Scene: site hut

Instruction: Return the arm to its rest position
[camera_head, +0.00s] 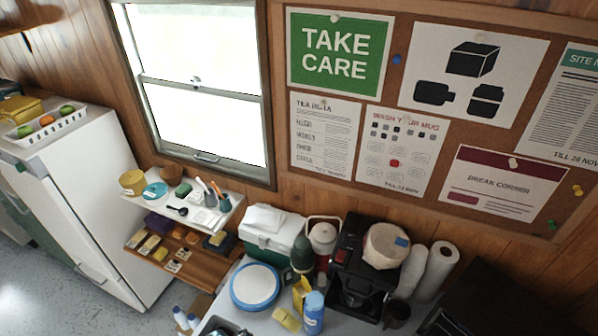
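Neither of my arms nor grippers can be made out in the head view. A dark object (222,328) at the bottom edge is cut off, and I cannot tell what it is. The counter (262,326) below holds a white plate-like disc with a blue rim (255,286), a blue bottle (313,312), a yellow item (286,319) and a black coffee machine (358,285).
A white fridge (95,200) stands at left with a fruit basket (50,128) on top. Shelves (150,205) with small items sit under the window. A cooler box (272,236), a red-and-white flask (322,238) and paper rolls (436,270) line the counter's back.

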